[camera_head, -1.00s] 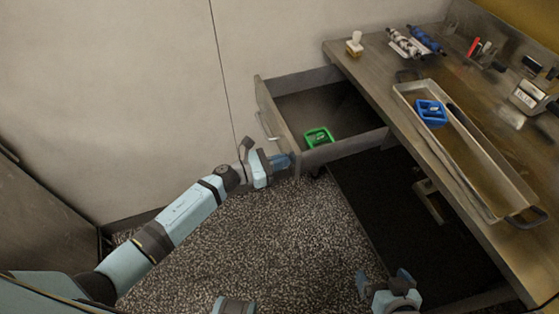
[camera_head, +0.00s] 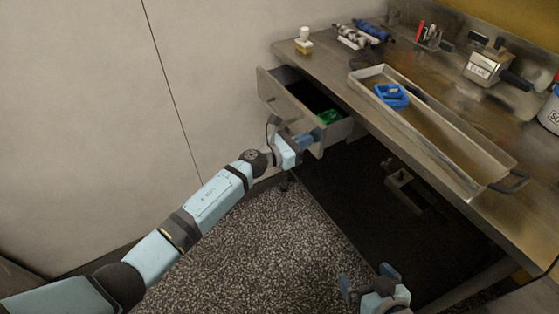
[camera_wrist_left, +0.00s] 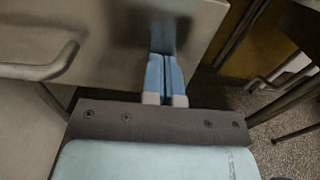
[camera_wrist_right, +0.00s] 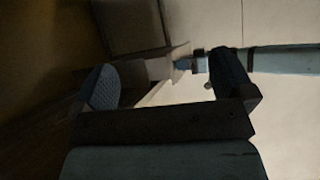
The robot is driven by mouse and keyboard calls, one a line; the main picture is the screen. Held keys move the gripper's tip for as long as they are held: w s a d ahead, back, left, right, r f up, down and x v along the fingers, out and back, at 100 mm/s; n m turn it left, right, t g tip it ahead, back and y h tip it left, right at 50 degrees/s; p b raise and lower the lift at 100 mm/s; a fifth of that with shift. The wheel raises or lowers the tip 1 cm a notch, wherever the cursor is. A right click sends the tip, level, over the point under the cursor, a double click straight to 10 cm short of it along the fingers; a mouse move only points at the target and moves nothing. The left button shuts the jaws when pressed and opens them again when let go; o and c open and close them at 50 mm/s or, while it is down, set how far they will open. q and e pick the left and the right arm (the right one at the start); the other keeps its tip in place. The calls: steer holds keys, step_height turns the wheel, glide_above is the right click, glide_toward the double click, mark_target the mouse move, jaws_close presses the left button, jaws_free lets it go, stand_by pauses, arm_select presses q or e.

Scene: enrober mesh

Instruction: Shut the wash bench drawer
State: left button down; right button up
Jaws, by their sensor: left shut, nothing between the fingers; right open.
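The wash bench drawer (camera_head: 285,103) is partly open below the left end of the bench, with a green object (camera_head: 328,117) inside. My left gripper (camera_head: 312,138) is shut and empty, its fingertips at the drawer's front panel near its lower right end. In the left wrist view the closed fingers (camera_wrist_left: 166,62) meet the grey front panel (camera_wrist_left: 100,50), and the bar handle (camera_wrist_left: 45,65) is to their left. My right gripper (camera_head: 368,280) is open and empty, low in front of the bench, away from the drawer; its fingers also show in the right wrist view (camera_wrist_right: 165,85).
Speckled floor (camera_head: 270,240) is clear in front.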

arm_select(q)
steer(key=b+x, duration=0.1)
steer(key=x, duration=0.1)
steer(key=b+x, duration=0.1)
steer(key=x, duration=0.2)
steer(key=b+x, duration=0.2)
steer(key=shift+w+d+f, duration=0.15)
steer(key=shift+d+f, duration=0.05)
steer(key=shift+f, duration=0.05)
steer(key=shift+b+x, duration=0.75)
steer(key=shift+x, duration=0.45)
steer(key=shift+r, duration=0.4)
steer(key=shift+w+r, duration=0.1)
steer(key=shift+r, duration=0.05)
arm_select(e)
steer(key=w+a+r+t+y, duration=0.2)
steer(key=a+r+t, duration=0.1)
steer(key=r, duration=0.1)
steer(key=shift+a+r, duration=0.2)
steer(key=shift+r, duration=0.15)
arm_select(q)
steer(key=shift+r, duration=0.1)
